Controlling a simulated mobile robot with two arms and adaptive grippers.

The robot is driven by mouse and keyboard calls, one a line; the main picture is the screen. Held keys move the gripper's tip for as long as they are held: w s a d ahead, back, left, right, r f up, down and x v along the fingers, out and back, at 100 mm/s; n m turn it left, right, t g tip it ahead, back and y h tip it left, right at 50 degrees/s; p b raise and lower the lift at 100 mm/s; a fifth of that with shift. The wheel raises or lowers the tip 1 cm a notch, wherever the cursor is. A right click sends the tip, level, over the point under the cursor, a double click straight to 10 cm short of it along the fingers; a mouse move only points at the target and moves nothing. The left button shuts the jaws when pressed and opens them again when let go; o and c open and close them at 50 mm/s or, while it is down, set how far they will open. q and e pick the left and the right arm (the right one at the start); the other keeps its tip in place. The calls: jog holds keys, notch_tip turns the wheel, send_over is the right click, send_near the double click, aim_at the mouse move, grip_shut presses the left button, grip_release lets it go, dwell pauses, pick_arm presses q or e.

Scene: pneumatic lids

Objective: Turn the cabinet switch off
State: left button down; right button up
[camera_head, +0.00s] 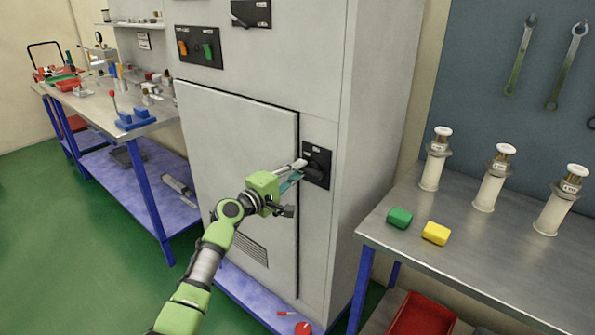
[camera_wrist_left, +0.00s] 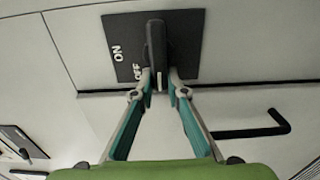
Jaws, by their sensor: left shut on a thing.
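The cabinet switch is a black plate (camera_head: 320,176) with a black handle, on the grey cabinet's front at the right of its door. In the left wrist view, the plate (camera_wrist_left: 187,60) carries white ON and OFF labels, and the handle (camera_wrist_left: 156,38) runs up and down the picture, its lower end by the OFF label. My left gripper (camera_head: 301,166) reaches the switch from the lower left. In the wrist view its fingertips (camera_wrist_left: 159,83) are shut on the handle's near end, one on each side. My right gripper is not in view.
The cabinet door (camera_head: 235,150) is closed. A steel table (camera_head: 470,245) at the right bears several white cylinders, a green block (camera_head: 399,218) and a yellow block (camera_head: 436,233). A workbench (camera_head: 100,110) stands at the left. Green floor (camera_head: 60,250) is open at the left front.

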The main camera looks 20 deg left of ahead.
pick_arm(q)
jog(key=c, duration=2)
grip_release()
jog(key=shift+s+d+f, duration=0.1)
jog(key=shift+d+f, duration=0.1)
jog(key=shift+f, duration=0.1)
jog(key=shift+r, duration=0.15)
jog(key=v, duration=1.2)
jog(key=shift+r, duration=0.1)
